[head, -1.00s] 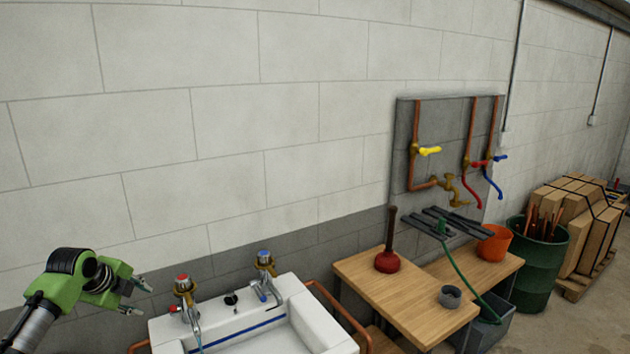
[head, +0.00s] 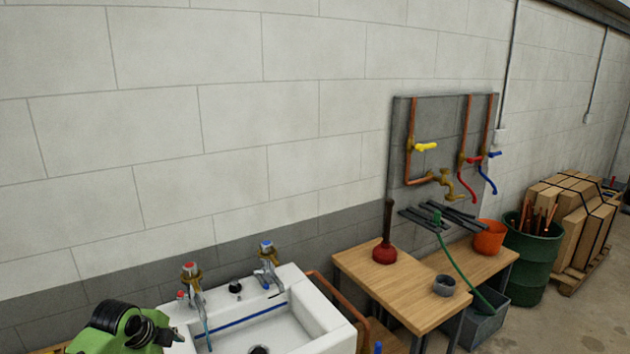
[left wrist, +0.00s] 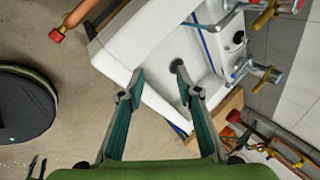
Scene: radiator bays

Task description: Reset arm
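My left gripper is open and empty in the left wrist view (left wrist: 160,88), with its two teal-padded fingers spread over the white sink. In the head view only its green body (head: 120,328) shows at the bottom left, beside the sink; its fingers are hidden or out of frame. My right gripper is in neither view. The white sink (head: 322,312) has a red-marked tap (head: 192,276) and a blue-marked tap (head: 266,258). A thin teal streak hangs below the red-marked tap; I cannot tell if it is water.
A wooden bench (head: 395,292) right of the sink carries a plunger (head: 385,250) and a grey cup (head: 444,285). A pipe panel (head: 440,130) with coloured valve handles is on the wall. A green barrel (head: 530,265) and strapped boxes (head: 585,215) stand far right.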

